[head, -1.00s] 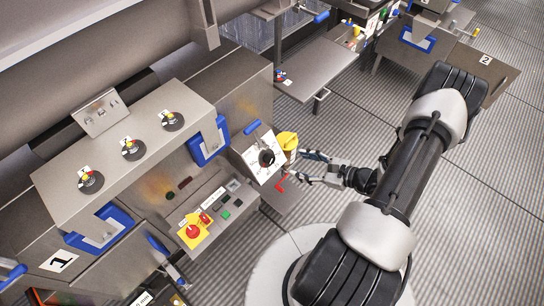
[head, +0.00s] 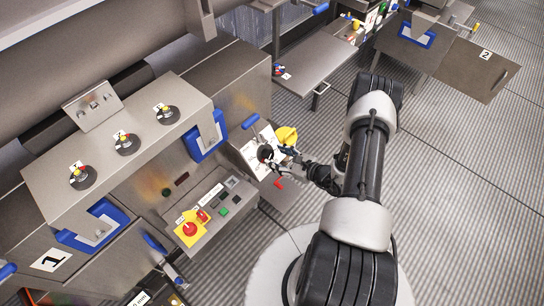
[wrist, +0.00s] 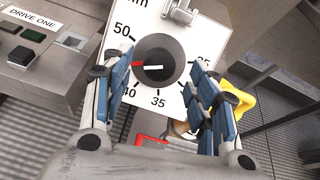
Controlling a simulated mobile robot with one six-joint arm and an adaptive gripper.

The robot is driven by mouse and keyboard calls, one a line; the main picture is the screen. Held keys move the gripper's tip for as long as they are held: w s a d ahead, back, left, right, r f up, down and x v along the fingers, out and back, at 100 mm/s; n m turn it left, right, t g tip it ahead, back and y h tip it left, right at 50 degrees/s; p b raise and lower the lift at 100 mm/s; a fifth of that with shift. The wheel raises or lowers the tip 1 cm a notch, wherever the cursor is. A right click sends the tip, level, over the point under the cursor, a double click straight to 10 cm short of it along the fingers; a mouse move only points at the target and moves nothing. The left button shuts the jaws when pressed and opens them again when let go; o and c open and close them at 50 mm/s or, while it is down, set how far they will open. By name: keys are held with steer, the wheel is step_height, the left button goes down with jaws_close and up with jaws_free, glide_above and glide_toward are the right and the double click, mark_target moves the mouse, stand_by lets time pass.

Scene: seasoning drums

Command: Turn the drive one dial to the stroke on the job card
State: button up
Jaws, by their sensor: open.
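The drive one dial (wrist: 170,48) is a round black knob on a white plate (wrist: 118,14) with printed numbers; 50, 40 and 35 are readable, others are covered by my fingers. A white line lies on the knob's face, and a red mark shows at its left edge. In the head view the dial (head: 265,153) is partly behind my gripper. My gripper (wrist: 162,66) is open, with one blue-padded finger on each side of the knob. I cannot tell whether the pads touch it. A white card (head: 139,299) at the bottom edge is cut off and its text is unclear.
The DRIVE ONE label (wrist: 33,17) sits on the button panel left of the dial. A red emergency button (head: 189,229) is on that panel. A yellow part (head: 287,135) and a red handle (head: 279,183) are close to my gripper. Floor at right is open.

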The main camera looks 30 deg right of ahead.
mark_target(271, 154)
steer(key=shift+b+x, duration=0.3)
steer(key=shift+x, duration=1.45)
steer(key=shift+c, duration=0.5)
steer(key=c, duration=1)
